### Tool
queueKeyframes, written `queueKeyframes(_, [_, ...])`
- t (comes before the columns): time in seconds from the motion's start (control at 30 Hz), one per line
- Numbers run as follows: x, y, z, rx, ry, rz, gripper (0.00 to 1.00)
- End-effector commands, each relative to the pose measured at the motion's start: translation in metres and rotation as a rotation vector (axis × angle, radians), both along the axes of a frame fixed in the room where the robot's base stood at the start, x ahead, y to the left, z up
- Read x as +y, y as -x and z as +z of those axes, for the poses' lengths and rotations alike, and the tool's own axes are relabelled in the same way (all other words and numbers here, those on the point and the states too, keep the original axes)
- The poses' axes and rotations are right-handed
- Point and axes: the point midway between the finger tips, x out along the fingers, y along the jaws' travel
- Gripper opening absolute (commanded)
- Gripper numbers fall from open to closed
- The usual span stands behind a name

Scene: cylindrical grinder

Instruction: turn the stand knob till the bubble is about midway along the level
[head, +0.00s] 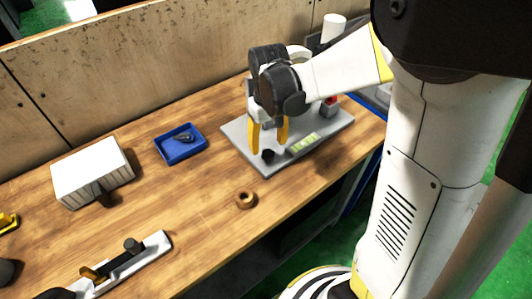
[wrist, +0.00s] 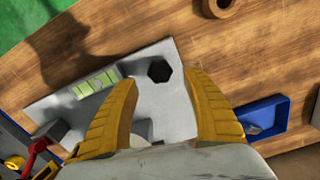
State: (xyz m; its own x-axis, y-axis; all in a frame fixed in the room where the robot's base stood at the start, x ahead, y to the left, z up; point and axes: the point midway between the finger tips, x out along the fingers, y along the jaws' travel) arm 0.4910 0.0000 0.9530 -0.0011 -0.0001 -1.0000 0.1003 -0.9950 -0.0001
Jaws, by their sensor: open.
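The stand (head: 250,155) is a grey plate near the right end of the bench. The black stand knob (head: 268,156) is at its front left corner, and the knob shows as a dark faceted disc in the wrist view (wrist: 159,71). The pale green level (head: 302,143) lies on the plate to the right of the knob; it also shows in the wrist view (wrist: 96,84). Its bubble is too small to make out. My gripper (head: 268,151) points down above the plate, its yellow fingers open. In the wrist view the knob lies between the fingertips (wrist: 160,77), with clear gaps on both sides.
A blue tray (head: 168,157) with a small dark part stands left of the stand. A brown ring (head: 245,200) lies in front. A red part (wrist: 40,146) rises beside the plate. A white block (head: 90,170) stands further left; bench between is clear.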

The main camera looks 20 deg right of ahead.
Motion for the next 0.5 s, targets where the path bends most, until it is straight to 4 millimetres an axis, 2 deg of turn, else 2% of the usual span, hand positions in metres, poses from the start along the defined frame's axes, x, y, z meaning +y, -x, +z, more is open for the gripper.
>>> queueKeyframes(0.03, [0.000,0.000,-0.014,0.000,0.000,0.000,0.57])
queueKeyframes(0.2, [0.000,0.000,-0.036,-0.001,0.000,0.000,0.57])
queueKeyframes(0.5, [0.000,0.000,-0.043,-0.001,0.000,0.000,0.57])
